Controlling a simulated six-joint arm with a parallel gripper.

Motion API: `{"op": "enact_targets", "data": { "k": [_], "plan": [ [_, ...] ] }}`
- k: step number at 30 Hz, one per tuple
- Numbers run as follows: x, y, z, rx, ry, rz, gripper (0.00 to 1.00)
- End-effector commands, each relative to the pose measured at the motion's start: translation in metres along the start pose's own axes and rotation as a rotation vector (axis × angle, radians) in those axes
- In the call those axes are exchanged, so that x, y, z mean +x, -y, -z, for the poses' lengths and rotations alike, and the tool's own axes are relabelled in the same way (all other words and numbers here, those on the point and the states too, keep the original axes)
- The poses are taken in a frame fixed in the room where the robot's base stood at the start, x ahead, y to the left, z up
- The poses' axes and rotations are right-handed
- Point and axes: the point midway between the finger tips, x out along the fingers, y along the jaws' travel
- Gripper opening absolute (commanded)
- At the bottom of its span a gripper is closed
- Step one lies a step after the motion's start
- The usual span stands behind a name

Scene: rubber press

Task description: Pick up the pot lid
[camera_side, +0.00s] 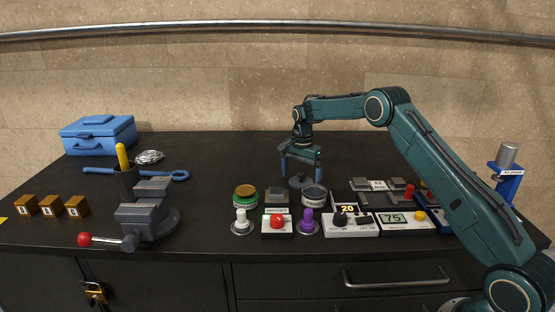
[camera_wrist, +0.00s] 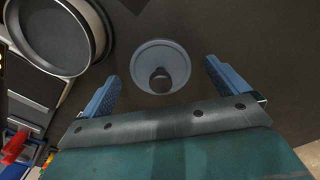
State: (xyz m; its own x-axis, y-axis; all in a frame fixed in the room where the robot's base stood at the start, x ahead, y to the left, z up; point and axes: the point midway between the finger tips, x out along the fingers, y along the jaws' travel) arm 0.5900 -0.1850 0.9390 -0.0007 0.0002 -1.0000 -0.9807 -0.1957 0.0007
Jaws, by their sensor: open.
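The pot lid (camera_wrist: 177,58) is a round grey-blue disc with a dark knob in its middle, lying on the dark bench top. In the side view the lid (camera_side: 296,184) sits low beneath my gripper, partly hidden by it. My gripper (camera_side: 301,174) points down with its blue fingers apart. In the wrist view my gripper (camera_wrist: 161,72) is open and empty, with one finger to each side of the lid and the knob between them. I cannot tell how far the fingertips are above the bench.
A grey round pot (camera_side: 314,195) stands close to the right of the lid. A vise (camera_side: 147,215) is at left. Bench behind the gripper is clear.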

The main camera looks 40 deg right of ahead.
Motion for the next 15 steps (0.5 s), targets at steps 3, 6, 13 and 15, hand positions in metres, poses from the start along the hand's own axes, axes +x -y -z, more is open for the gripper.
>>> {"op": "enact_targets", "data": {
  "k": [3, 6, 13, 15],
  "plan": [
    [0.0057, -0.0003, -0.0003, 0.0, 0.0, -0.001, 0.99],
    [0.0065, -0.0002, -0.0002, 0.0, 0.0, 0.0, 0.99],
    [0.0062, -0.0002, -0.0002, 0.0, 0.0, 0.0, 0.99],
    [0.0061, -0.0001, -0.0002, 0.0, 0.0, 0.0, 0.99]
  ]
}}
